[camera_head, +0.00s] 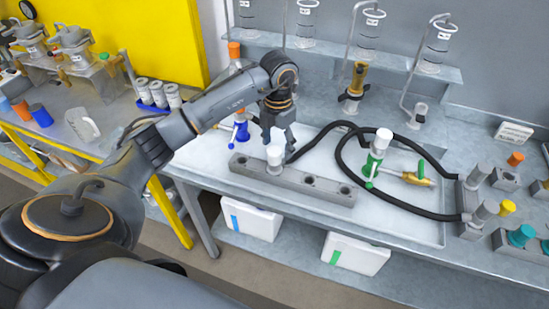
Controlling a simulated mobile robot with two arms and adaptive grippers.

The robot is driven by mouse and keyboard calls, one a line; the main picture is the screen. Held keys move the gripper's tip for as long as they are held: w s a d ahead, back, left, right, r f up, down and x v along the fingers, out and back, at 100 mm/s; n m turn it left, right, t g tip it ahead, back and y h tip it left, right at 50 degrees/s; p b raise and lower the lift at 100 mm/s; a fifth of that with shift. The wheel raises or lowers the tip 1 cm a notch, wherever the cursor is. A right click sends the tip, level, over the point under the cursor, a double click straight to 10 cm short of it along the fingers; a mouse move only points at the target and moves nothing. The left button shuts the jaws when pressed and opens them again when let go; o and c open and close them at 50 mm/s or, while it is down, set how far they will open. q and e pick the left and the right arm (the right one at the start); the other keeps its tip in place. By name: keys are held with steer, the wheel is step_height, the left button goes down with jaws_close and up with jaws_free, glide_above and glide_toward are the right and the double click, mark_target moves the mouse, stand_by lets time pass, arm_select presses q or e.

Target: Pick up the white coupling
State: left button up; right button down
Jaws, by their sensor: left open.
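The block lies in a shallow light tray (410,222) on the bench. My left gripper (279,138) reaches in from the left, points down, and is open just above and behind the coupling. Its fingers overlap the coupling's upper edge in the picture, so I cannot tell whether they touch it. My right gripper is not in view.
A green valve with a white top (384,136) and brass fitting stands right of the block. A black hose (345,165) loops across the tray. A blue-and-white valve (241,127) stands behind the block's left end. Grey fittings (484,212) crowd the right.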

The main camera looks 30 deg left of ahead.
mark_target(275, 160)
arm_select(q)
steer(key=shift+f, duration=0.75)
steer(key=f+p, duration=0.1)
steer(key=f, duration=0.1)
steer(key=f+p, duration=0.1)
steer(key=f, duration=0.1)
steer(key=shift+s+a+p, duration=0.25)
steer(key=shift+s+p, duration=0.05)
steer(key=shift+f, duration=0.65)
jaws_close()
